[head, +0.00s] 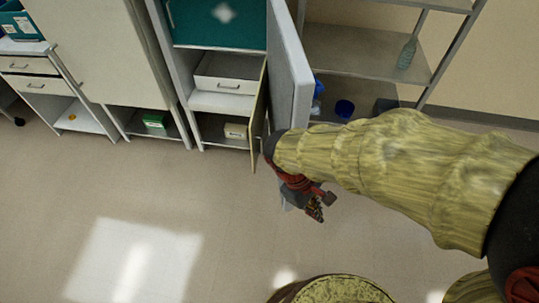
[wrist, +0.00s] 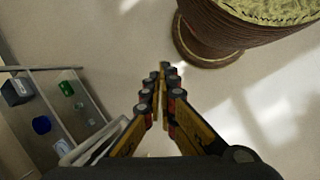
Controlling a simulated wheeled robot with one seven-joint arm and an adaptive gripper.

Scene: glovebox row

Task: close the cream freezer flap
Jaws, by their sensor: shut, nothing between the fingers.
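A narrow cream flap (head: 258,118) stands swung open, seen nearly edge-on, at the right side of the lower compartments of a cabinet (head: 180,60). I take it to be the freezer flap. A larger grey-white door (head: 289,68) stands open just to its right. My gripper (head: 314,208) is below and right of the flap, over the floor, pointing away from it. In the wrist view my gripper (wrist: 164,70) has its fingertips together, with nothing between them. My yellow-sleeved arm hides the area right of the flap's lower end.
The cabinet holds a white drawer (head: 224,85) and a small box (head: 235,131). A metal shelf rack (head: 365,50) stands right of the open door, with a bottle (head: 407,53) and a blue bowl (head: 344,108). Open floor (head: 130,200) lies in front and left.

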